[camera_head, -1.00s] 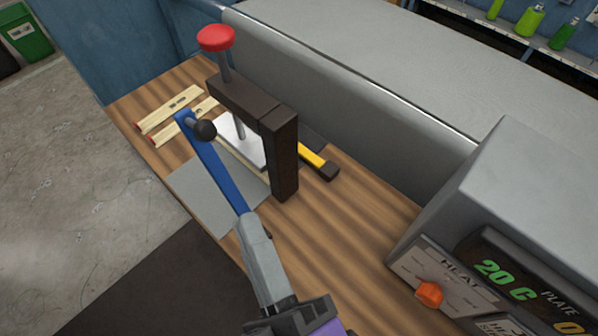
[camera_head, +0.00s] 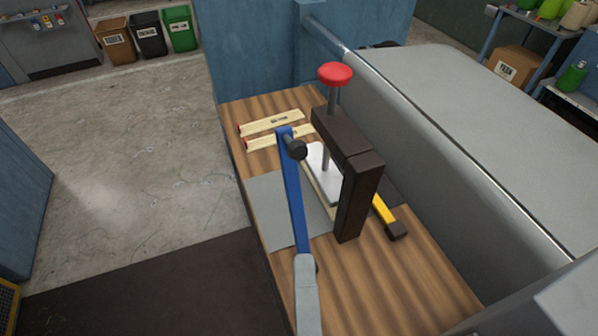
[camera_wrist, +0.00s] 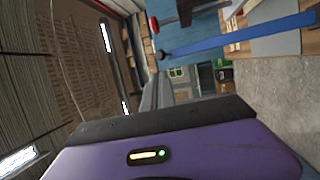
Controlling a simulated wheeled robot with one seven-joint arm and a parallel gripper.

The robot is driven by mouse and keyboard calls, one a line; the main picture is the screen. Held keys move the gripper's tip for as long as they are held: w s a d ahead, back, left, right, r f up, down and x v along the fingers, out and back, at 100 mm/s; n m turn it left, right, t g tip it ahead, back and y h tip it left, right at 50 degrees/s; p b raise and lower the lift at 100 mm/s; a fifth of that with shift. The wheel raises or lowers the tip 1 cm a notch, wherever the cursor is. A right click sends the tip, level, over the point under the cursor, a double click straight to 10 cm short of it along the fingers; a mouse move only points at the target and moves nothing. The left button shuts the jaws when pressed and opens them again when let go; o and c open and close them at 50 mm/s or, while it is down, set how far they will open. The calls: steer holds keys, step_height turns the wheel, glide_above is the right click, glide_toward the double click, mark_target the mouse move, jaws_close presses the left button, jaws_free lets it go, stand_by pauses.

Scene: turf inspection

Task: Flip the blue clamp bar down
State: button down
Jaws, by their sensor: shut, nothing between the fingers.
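The blue clamp bar (camera_head: 293,195) stands raised at the near side of the dark press frame (camera_head: 358,195), with a black ball knob (camera_head: 297,149) near its top end. The blue bar also crosses the upper part of the wrist view (camera_wrist: 235,36). My gripper (camera_head: 304,262) comes up from the bottom edge of the head view. Its grey fingers are shut and empty, with their tips overlapping the bar's lower end. I cannot tell whether they touch it. The bar's pivot is mostly hidden behind the fingers. My purple gripper body fills the bottom of the wrist view.
The press has a red-topped screw (camera_head: 335,73) above a white plate (camera_head: 318,170). A grey sheet (camera_head: 275,215), wooden levels (camera_head: 272,123) and a yellow-handled tool (camera_head: 384,210) lie on the wooden bench (camera_head: 400,290). Open floor lies left.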

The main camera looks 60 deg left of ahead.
steer(key=b, duration=0.5)
glide_toward(297, 158)
steer(key=b+x, duration=0.2)
steer(key=x, duration=0.4)
steer(key=shift+b, duration=0.3)
steer(key=shift+w+a, duration=0.2)
steer(key=shift+a, duration=0.15)
steer(key=shift+a+r, duration=0.1)
